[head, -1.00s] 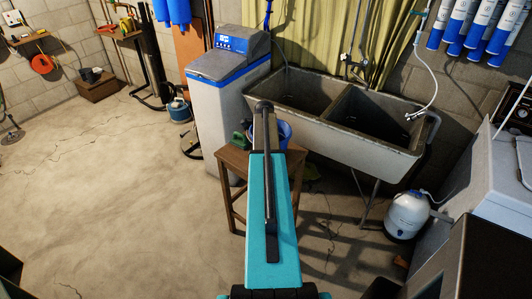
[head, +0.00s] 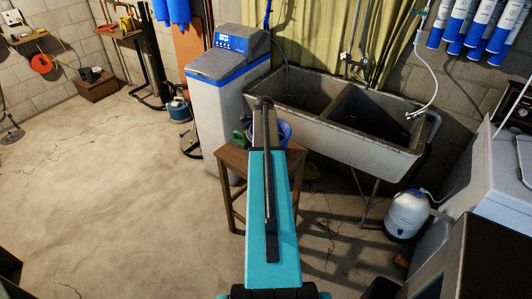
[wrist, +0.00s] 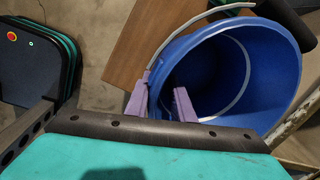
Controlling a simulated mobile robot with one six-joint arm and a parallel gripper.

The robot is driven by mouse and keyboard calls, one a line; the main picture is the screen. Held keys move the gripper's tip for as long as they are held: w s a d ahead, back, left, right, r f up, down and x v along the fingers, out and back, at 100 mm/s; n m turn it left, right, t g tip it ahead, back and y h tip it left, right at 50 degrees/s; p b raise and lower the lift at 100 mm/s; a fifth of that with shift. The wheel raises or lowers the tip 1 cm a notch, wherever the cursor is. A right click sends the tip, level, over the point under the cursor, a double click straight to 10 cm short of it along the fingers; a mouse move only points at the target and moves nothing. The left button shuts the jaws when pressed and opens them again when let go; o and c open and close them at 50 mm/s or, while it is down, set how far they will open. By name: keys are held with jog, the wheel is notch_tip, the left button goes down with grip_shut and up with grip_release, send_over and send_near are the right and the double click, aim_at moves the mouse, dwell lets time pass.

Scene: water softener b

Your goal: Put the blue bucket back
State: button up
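The blue bucket (head: 285,132) stands on a small wooden table (head: 232,160), mostly hidden behind my arm in the head view. In the wrist view the bucket (wrist: 262,65) fills the upper right, its mouth facing the camera and its pale handle lying along the rim. My gripper (wrist: 163,88) has its two purple fingers at the near left part of the rim. The fingers are apart, one outside and one inside the bucket wall. I see no clear sign of them pressing on it. In the head view my fingers are hidden behind the arm.
A green object (head: 239,138) is on the table beside the bucket. The water softener (head: 222,105) stands behind left, and the double concrete sink (head: 340,140) behind right. A white tank (head: 407,214) is on the floor at right. The floor at left is open.

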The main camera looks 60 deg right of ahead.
notch_tip(320, 180, up, 11)
jog(key=a+b, duration=0.1)
jog(key=b, duration=0.1)
jog(key=shift+s+f+b, duration=0.15)
jog(key=shift+s+b, duration=0.05)
jog(key=shift+b, duration=0.1)
jog(key=shift+a, duration=0.1)
dwell(0.8)
